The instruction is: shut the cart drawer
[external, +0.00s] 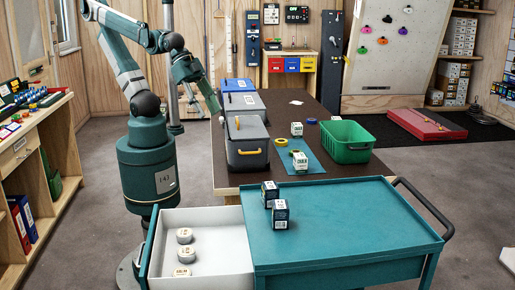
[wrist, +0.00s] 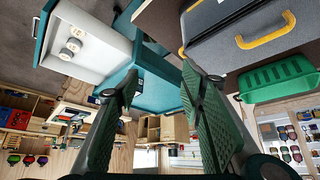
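The cart (external: 345,222) is teal with a flat top and stands at the front right in the external view. Its white-lined drawer (external: 215,225) is pulled out to the left, and several small round white tins (external: 184,236) lie inside. The open drawer (wrist: 65,14) also shows at the upper left of the wrist view. My gripper (external: 221,119) is above the grey case on the table, behind the drawer and well apart from it. In the wrist view my gripper (wrist: 160,70) has its two fingers spread with nothing between them.
Two dark boxes (external: 280,214) stand on the cart top. The brown table behind holds a grey case with a yellow handle (external: 247,146), a green basket (external: 346,142) and small boxes. The cart's dark push handle (external: 430,205) is at its right. A shelf unit stands at left.

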